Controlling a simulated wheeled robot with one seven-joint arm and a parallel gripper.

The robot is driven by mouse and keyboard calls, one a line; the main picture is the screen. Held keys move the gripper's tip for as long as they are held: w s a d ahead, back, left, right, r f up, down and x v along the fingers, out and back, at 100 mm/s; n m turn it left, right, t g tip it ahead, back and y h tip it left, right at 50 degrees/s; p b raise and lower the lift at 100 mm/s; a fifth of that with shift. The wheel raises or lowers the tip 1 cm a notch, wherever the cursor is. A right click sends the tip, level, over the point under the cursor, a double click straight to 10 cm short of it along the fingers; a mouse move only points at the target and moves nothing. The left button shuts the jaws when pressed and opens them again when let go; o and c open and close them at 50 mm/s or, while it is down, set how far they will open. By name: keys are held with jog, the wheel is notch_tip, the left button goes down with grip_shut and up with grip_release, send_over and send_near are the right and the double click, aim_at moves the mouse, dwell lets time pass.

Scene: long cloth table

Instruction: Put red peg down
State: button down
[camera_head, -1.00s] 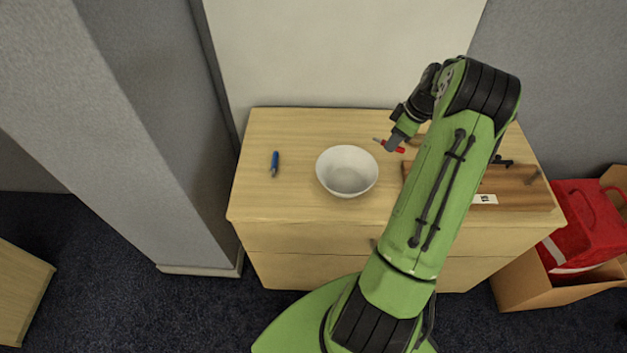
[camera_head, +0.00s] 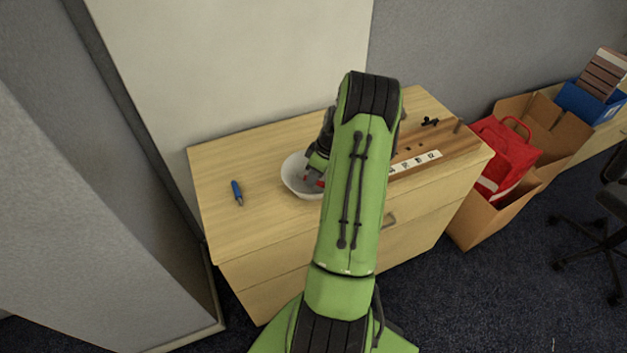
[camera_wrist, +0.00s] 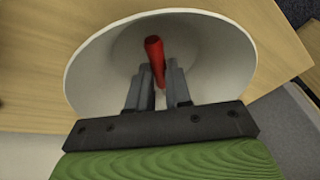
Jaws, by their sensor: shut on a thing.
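The red peg (camera_wrist: 155,58) is held between the fingers of my gripper (camera_wrist: 158,88) in the wrist view. A bit of red peg (camera_head: 319,183) also shows beside the fingers in the head view. My gripper (camera_head: 312,178) is shut on it at the white bowl (camera_head: 291,180). The wrist view looks into the bowl (camera_wrist: 91,70), with the peg in front of its inside. I cannot tell whether the peg touches the bowl. My arm hides the bowl's right part in the head view.
A blue pen-like peg (camera_head: 237,193) lies on the wooden cabinet top (camera_head: 265,225), left of the bowl. A brown board (camera_head: 440,140) with holes, labels and dark pieces lies to the right, partly behind my arm. Cardboard boxes and a red bag (camera_head: 508,150) stand further right.

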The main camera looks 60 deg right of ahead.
jog(key=shift+d+f, duration=0.1)
jog(key=shift+f, duration=0.55)
jog(key=shift+f, duration=0.1)
jog(key=shift+f, duration=0.15)
jog(key=c, duration=1.1)
grip_release()
jog(key=shift+s, duration=0.1)
jog(key=shift+o, duration=0.2)
